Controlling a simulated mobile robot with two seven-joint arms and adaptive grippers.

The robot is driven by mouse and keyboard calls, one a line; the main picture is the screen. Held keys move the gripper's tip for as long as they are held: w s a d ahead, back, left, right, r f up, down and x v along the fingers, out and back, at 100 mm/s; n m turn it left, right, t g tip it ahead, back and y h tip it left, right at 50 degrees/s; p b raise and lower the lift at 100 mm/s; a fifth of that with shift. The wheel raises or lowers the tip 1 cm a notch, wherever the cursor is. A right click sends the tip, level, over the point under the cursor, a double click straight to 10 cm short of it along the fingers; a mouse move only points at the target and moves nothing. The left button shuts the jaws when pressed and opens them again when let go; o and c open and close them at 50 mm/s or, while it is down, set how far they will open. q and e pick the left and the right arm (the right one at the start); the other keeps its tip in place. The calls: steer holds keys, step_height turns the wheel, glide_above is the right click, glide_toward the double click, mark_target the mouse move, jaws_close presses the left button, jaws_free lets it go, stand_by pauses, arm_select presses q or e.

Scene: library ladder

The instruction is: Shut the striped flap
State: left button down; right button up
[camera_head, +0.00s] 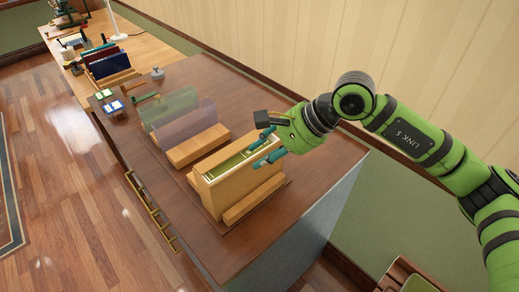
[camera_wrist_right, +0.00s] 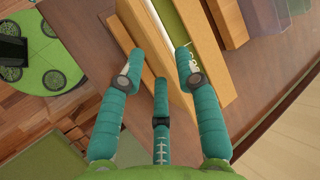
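A light wooden box (camera_head: 228,187) stands on the dark cabinet top. Its top shows a green inside (camera_head: 240,164) with pale rims; I cannot make out clear stripes or tell which part is the flap. My right gripper (camera_head: 271,145) is over the box's right end, its teal fingers spread and empty. In the wrist view the spread fingers of my right gripper (camera_wrist_right: 159,62) are beside and over the box (camera_wrist_right: 165,45), whose green and white strip (camera_wrist_right: 193,18) lies near one fingertip. I cannot tell if they touch. My left gripper is not in view.
Behind the box stand a see-through purple panel (camera_head: 188,127) and a see-through green panel (camera_head: 168,107), with a wooden block (camera_head: 199,146) in front. Farther back are cards (camera_head: 112,107) and a book rack (camera_head: 109,66). The cabinet top (camera_head: 265,239) is clear at the near end.

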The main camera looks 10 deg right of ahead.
steer(key=shift+x, duration=0.85)
jaws_close()
steer(key=shift+r, duration=0.1)
steer(key=shift+w+a+r+m+g+h, duration=0.1)
steer(key=shift+w+a+m+g+h, duration=0.1)
steer(key=shift+g+h, duration=0.3)
steer(key=shift+w+a+r+m+g+h, duration=0.1)
steer(key=shift+w+r+g+h, duration=0.05)
steer(key=shift+g+h, duration=0.3)
steer(key=shift+w+a+r+m+g+h, duration=0.1)
steer(key=shift+w+a+m+g+h, duration=0.15)
steer(key=shift+g+h, duration=0.45)
steer(key=shift+w+a+r+m+g+h, duration=0.1)
steer(key=shift+w+m+g+h, duration=0.2)
steer(key=shift+g, duration=0.65)
jaws_free()
